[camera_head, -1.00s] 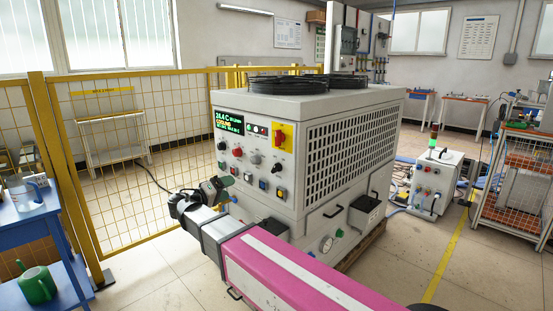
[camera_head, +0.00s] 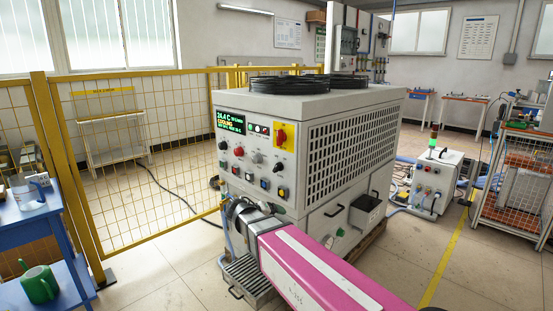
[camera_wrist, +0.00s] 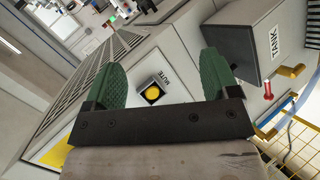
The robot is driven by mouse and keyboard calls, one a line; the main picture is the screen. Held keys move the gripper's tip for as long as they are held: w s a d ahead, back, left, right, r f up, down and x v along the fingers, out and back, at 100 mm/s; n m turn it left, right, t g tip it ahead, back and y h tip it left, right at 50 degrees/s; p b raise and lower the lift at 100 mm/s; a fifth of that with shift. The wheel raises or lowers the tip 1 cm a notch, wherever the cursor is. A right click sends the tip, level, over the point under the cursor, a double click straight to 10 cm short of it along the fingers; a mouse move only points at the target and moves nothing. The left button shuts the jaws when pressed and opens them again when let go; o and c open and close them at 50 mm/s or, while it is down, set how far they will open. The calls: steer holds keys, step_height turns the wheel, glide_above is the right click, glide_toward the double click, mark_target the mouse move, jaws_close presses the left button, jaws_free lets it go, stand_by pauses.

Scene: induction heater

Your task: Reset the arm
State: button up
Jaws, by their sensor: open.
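My gripper (camera_wrist: 160,62) shows in the wrist view with its two green ribbed fingers wide apart and nothing between them. A yellow button (camera_wrist: 153,93) labelled MUTE shows in the gap between the fingers, on a light grey surface; I cannot tell the distance to it. In the head view my arm reaches in from the lower right, and its end is in front of the lower front of a large grey cooling machine (camera_head: 350,140).
The machine has a lit display (camera_head: 230,124) and knobs on its front. A yellow mesh fence (camera_head: 125,170) stands left, beside a blue table (camera_head: 35,217). The floor (camera_head: 165,265) before the fence is clear.

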steer(key=s+d+f+m+g+y, duration=0.1)
steer(key=s+d+f+g+y, duration=0.2)
steer(key=s+d+f+y, duration=0.2)
steer(key=s+d+f+m+g+y, duration=0.2)
steer(key=s+d+f+y, duration=0.3)
steer(key=d+f, duration=0.6)
steer(key=shift+s+d+f+g, duration=0.15)
steer(key=shift+s+d+g, duration=0.5)
steer(key=shift+d, duration=1.3)
steer(key=shift+w, duration=0.1)
